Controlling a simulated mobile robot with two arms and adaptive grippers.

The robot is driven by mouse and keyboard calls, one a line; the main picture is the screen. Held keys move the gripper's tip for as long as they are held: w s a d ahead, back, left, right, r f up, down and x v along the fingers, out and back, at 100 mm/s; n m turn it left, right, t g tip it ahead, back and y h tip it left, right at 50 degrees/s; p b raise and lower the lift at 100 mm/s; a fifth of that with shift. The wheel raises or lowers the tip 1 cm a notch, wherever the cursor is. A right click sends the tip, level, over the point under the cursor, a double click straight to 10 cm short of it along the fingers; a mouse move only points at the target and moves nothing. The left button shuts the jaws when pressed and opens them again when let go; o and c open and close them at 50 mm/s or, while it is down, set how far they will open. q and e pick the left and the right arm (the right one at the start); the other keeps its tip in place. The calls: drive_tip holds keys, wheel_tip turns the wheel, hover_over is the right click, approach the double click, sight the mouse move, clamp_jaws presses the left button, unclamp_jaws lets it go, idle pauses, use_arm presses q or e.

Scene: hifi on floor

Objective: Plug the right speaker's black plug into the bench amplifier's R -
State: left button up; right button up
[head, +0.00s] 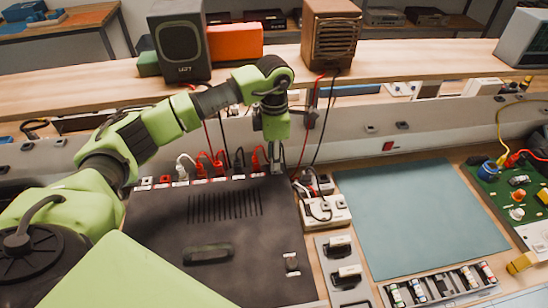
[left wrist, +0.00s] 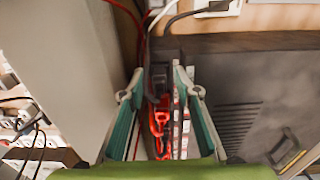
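The bench amplifier (head: 255,205) is a dark slab with labelled sockets and several plugs along its back edge. My left gripper (head: 276,160) points down at the right end of that row. In the left wrist view its fingers (left wrist: 158,84) are apart, with a dark plug (left wrist: 159,78) between the tips; I see no clear contact. Red plugs (left wrist: 158,122) line up below it. The right speaker (head: 331,35) is brown, on the shelf, with red and black leads running down. Which socket the dark plug meets is hidden. My right gripper is out of view.
The black left speaker (head: 180,42) and an orange box (head: 235,42) stand on the shelf. A white power strip (head: 327,211) lies right of the amplifier. A teal mat (head: 415,211) is bare. Hanging cables surround my left gripper.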

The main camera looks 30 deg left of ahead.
use_arm(q)
wheel_tip(320, 180, up, 17)
drive_tip(key=p, duration=0.3)
idle(0.8)
idle(0.4)
